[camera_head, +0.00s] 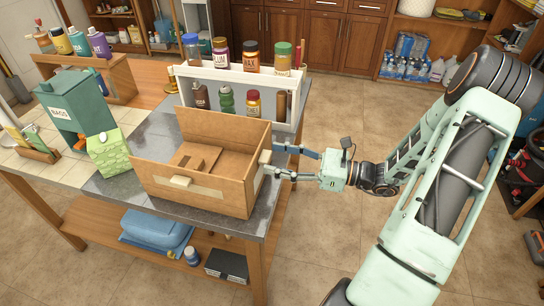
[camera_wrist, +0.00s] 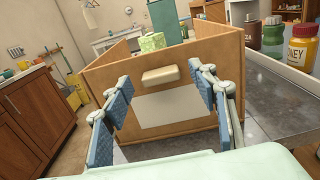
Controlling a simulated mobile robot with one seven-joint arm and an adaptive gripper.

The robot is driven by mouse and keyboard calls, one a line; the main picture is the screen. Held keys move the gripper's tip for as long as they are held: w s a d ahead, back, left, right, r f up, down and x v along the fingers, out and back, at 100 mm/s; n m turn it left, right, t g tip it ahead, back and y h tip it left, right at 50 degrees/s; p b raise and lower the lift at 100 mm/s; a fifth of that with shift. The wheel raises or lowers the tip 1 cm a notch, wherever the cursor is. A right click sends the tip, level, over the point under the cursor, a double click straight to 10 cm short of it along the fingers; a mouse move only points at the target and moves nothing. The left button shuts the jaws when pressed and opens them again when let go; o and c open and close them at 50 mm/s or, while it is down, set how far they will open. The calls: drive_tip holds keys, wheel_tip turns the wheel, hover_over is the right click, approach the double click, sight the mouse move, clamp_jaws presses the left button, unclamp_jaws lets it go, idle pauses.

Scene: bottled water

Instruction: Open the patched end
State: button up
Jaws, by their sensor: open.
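An open-topped brown box (camera_head: 225,195) stands on the grey table top, with brown panels inside. Its end facing my gripper has a pale block handle (camera_wrist: 161,75) and a pale rectangular patch (camera_wrist: 170,109) below it. This end is upright in the wrist view. The long front side also has a pale handle (camera_head: 181,182) with a light patch around it. My gripper (camera_head: 272,159) is at the right end of the box, fingers spread. In the wrist view my gripper (camera_wrist: 160,78) has one finger on each side of the handle; I cannot tell contact.
A green carton (camera_head: 108,155) stands at the box's left. A white rack (camera_head: 240,88) with several bottles and jars is close behind the box. A green dispenser (camera_head: 77,108) stands farther left. The floor right of the table is clear around my arm.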

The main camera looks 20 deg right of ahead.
drive_tip(key=shift+x, duration=0.95)
drive_tip(key=shift+c, duration=0.5)
clamp_jaws()
